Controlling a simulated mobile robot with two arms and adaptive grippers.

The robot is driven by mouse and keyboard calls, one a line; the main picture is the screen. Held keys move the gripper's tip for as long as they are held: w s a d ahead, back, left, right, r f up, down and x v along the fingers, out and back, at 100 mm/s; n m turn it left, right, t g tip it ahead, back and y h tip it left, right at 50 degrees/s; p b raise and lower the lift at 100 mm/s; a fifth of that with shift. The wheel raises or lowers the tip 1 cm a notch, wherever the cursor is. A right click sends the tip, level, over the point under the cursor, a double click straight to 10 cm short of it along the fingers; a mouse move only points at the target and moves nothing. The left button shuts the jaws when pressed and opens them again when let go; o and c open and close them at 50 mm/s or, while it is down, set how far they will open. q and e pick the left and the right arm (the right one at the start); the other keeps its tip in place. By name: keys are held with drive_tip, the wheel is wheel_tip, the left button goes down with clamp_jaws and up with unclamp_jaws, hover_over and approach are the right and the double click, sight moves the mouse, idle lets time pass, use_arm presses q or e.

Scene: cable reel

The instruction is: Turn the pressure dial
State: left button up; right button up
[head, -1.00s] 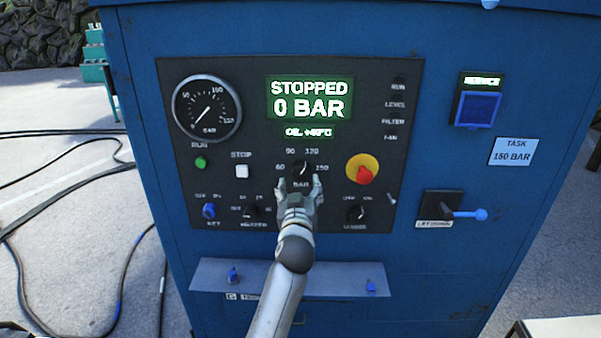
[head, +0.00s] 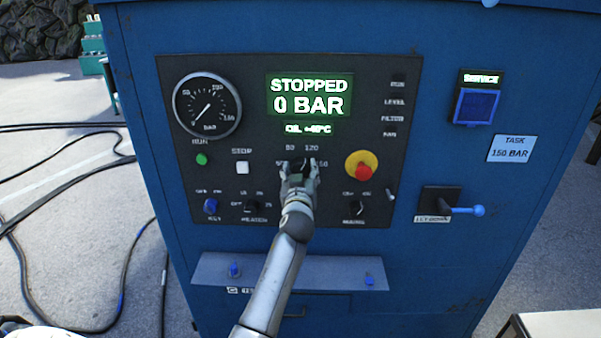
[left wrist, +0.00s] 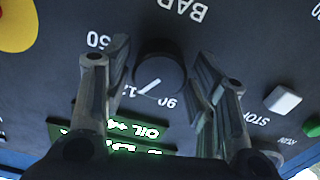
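The pressure dial is a round black knob with a white pointer line, on the dark control panel (head: 330,220) of a blue cabinet. In the left wrist view the dial (left wrist: 160,72) shows upside down, its pointer towards the 120 mark. My left gripper (head: 298,168) covers most of the dial in the head view. In the left wrist view its two fingers (left wrist: 160,62) stand open on either side of the knob, with gaps visible. The display (head: 310,96) reads STOPPED, 0 BAR. A task label (head: 512,149) reads 150 BAR. My right gripper is not in view.
A red-and-yellow emergency stop (head: 362,166) sits right of the dial. A white stop button (head: 242,167), a green run button (head: 201,159) and small knobs surround it. A narrow ledge (head: 290,272) juts out below. A blue-tipped lever (head: 466,210) is at right.

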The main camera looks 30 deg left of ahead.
use_arm(q)
drive_tip(key=c, duration=0.6)
drive_tip(key=shift+m, duration=0.4)
drive_tip(key=m, duration=0.2)
drive_tip(key=shift+m, duration=0.4)
drive_tip(key=m, duration=0.2)
drive_tip(key=shift+m, duration=0.3)
drive_tip(key=m+p, duration=0.1)
drive_tip(key=m, duration=0.4)
drive_tip(key=shift+m, duration=0.3)
